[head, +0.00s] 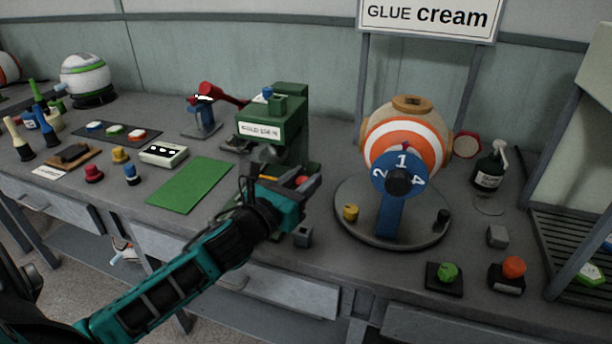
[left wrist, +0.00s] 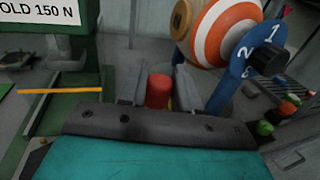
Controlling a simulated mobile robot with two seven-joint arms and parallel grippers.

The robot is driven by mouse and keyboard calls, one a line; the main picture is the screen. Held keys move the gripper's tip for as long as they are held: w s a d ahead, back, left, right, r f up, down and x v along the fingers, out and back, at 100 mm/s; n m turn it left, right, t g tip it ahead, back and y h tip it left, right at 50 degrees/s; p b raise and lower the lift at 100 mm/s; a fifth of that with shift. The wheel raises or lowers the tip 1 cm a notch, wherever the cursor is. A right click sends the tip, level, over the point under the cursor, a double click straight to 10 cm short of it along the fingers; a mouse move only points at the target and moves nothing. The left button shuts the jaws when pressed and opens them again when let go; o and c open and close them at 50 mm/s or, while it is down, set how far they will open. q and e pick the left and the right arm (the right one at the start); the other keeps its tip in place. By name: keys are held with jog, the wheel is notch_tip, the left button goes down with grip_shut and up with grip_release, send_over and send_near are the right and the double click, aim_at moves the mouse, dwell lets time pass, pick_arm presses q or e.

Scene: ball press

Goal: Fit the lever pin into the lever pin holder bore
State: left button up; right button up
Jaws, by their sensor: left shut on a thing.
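My left gripper (head: 305,186) is in front of the green press (head: 272,128), over the front of the bench. In the left wrist view the jaws (left wrist: 158,82) are shut on a short red cylinder (left wrist: 158,92), seemingly the lever pin; a red-orange bit of it (head: 301,181) shows in the head view. Its lower end is hidden. The press also fills the upper left of the left wrist view (left wrist: 60,50), with a force label. I cannot make out the holder bore. My right gripper is not in view.
An orange-and-white striped ball (head: 405,140) sits on a blue numbered stand on a round base right of my gripper. A green mat (head: 192,184) lies left. A red lever on a blue stand (head: 203,122) is behind.

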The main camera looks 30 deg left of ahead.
pick_arm(q)
notch_tip(320, 180, down, 3)
jog(key=shift+r+b, duration=0.1)
jog(key=shift+b, duration=0.8)
jog(key=shift+f+b, duration=0.6)
jog(key=shift+f, duration=0.15)
jog(key=shift+f+b, duration=0.55)
jog(key=shift+f, duration=0.2)
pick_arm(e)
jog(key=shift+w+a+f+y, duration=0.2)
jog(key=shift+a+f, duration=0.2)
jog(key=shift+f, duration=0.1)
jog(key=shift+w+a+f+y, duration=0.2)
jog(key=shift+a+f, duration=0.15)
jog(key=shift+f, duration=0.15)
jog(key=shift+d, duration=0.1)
pick_arm(q)
jog(key=shift+p, duration=0.5)
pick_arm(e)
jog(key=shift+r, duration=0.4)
pick_arm(q)
jog(key=shift+f, duration=0.15)
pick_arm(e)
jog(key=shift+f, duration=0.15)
